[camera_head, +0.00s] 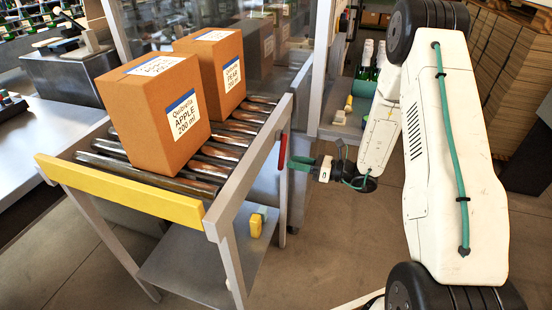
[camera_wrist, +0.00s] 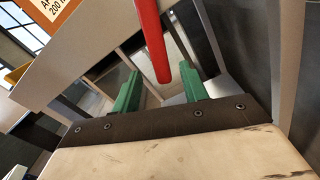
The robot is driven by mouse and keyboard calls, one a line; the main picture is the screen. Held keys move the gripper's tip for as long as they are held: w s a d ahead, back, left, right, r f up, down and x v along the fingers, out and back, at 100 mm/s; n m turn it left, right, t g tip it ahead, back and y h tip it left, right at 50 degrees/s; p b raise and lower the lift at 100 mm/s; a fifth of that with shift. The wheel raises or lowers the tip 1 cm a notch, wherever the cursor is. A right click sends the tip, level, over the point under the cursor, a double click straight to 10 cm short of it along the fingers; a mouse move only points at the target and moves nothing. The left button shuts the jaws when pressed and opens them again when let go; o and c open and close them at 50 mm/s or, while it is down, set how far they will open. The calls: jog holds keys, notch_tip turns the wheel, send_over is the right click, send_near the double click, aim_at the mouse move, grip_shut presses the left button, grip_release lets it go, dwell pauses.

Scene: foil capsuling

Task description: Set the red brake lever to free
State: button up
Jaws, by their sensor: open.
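The red brake lever (camera_head: 283,150) hangs on the right side rail of the roller conveyor (camera_head: 236,171), its lower end pointing down. In the wrist view the red lever (camera_wrist: 152,38) comes down from the top edge, and its lower end lies between the two green fingers in the picture. My gripper (camera_head: 297,163) is open beside the conveyor rail, its green fingers pointing at the lever. The open gripper (camera_wrist: 162,85) fills the lower part of the wrist view. I cannot tell whether either finger touches the lever.
An apple carton (camera_head: 150,118) and a pear carton (camera_head: 222,75) stand on the rollers. A yellow bar (camera_head: 120,190) closes the conveyor's near end. A lower shelf (camera_head: 195,270) lies beneath. Green bottles (camera_head: 367,62) stand behind my arm. The floor right of the conveyor is clear.

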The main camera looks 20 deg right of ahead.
aim_at(284, 160)
jog(key=x, duration=0.7)
jog(key=shift+w+a, duration=0.15)
jog(key=shift+w, duration=0.05)
grip_shut()
